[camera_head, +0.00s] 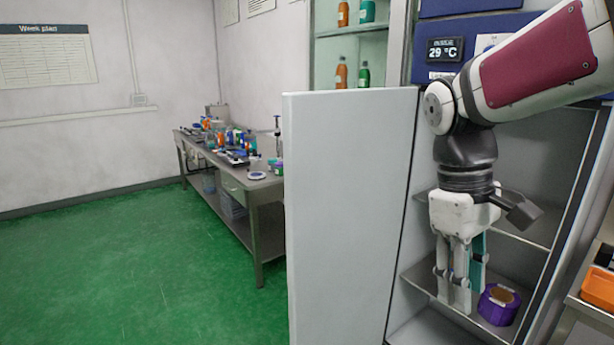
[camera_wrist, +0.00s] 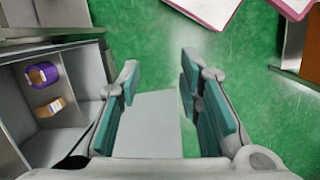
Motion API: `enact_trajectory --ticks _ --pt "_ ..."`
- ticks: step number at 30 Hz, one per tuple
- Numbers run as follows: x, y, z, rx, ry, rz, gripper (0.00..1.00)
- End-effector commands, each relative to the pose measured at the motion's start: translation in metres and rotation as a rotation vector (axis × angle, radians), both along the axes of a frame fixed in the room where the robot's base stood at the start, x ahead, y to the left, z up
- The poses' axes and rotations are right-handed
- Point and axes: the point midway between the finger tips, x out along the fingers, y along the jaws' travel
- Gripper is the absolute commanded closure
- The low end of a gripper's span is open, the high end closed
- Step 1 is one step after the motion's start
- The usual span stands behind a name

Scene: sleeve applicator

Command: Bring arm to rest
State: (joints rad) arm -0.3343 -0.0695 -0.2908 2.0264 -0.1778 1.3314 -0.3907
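My arm reaches in from the upper right of the head view, with its forearm cover dark red. My gripper (camera_head: 460,285) points down in front of the open cabinet. In the wrist view my gripper (camera_wrist: 160,105) has its two teal-padded fingers wide apart. Nothing is between them but green floor and a pale panel behind. A purple round container (camera_head: 498,304) with a brown top stands on a cabinet shelf, just right of the fingers in the head view. It also shows in the wrist view (camera_wrist: 42,74), left of the fingers and apart from them.
The white cabinet door (camera_head: 345,220) stands open left of my gripper. The cabinet shelf (camera_head: 425,277) is behind it. A small tan-labelled item (camera_wrist: 50,107) sits near the purple container. An orange tray (camera_head: 598,288) is at the right. A cluttered steel table (camera_head: 250,185) stands farther back; the floor at left is clear.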

Motion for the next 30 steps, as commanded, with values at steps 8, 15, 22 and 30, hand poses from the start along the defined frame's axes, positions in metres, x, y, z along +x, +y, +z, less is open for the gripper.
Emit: enact_trajectory --ticks 8,15,22,30 --pt "-0.059 0.009 -0.007 0.127 -0.258 -0.215 0.67" --pt "-0.096 0.020 -0.025 0.187 -0.448 -0.385 0.67" --pt "-0.109 0.024 -0.036 0.205 -0.530 -0.460 0.67" --pt "-0.109 0.024 -0.036 0.206 -0.534 -0.466 0.67"
